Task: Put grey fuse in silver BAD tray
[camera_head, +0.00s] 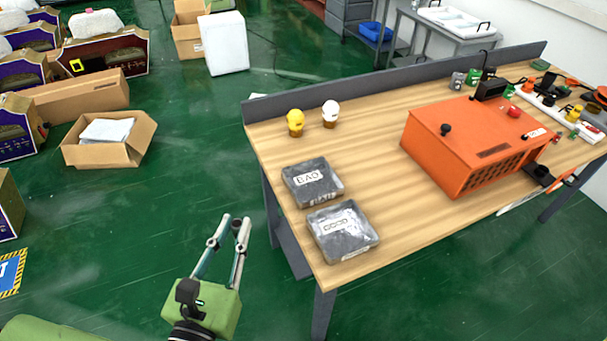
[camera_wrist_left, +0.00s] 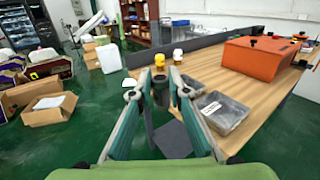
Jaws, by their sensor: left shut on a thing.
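My left gripper (camera_head: 236,220) is off the table's near left edge, over the green floor. In the left wrist view its fingers (camera_wrist_left: 159,84) are shut on a dark grey piece (camera_wrist_left: 161,96), which looks like the grey fuse. The silver BAD tray (camera_head: 313,182) lies on the table's left part, to the right of and beyond the gripper. A second silver tray (camera_head: 343,230), labelled GOOD, lies just in front of it. My right gripper is not in view.
The wooden table (camera_head: 385,190) has a raised back edge. A yellow fuse-like piece (camera_head: 295,123) and a white one (camera_head: 330,114) stand behind the trays. An orange box (camera_head: 470,145) stands to the right, with clutter behind it. Open cardboard box (camera_head: 108,140) sits on the floor at left.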

